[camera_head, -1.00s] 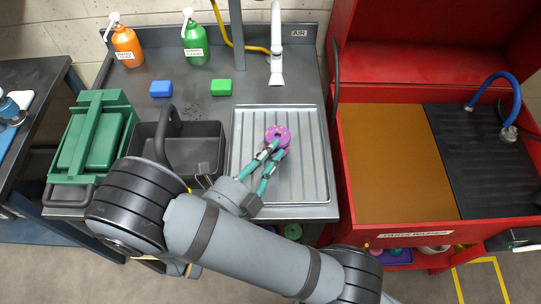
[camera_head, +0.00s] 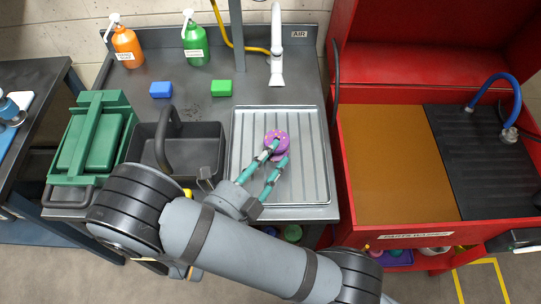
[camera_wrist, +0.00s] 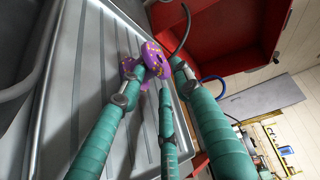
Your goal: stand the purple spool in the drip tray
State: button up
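The drip tray (camera_head: 310,190) is a ribbed grey metal tray on the bench. My gripper (camera_head: 280,151) reaches in low from the front left, with its teal fingers spread on either side of the spool. In the wrist view the spool (camera_wrist: 156,62) shows just beyond and between the fingertips (camera_wrist: 150,84), with a gap beside them. The fingers look open. Part of the spool's lower side is hidden behind them.
A dark caddy with a handle (camera_head: 205,135) stands just left of the tray. The red parts washer (camera_head: 400,212) adjoins on the right.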

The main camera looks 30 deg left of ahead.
jog(key=s, duration=0.4)
jog(key=s+r, duration=0.1)
jog(key=s, duration=0.7)
jog(key=shift+d+r, duration=0.15)
jog(key=shift+r, duration=0.15)
dwell(0.9)
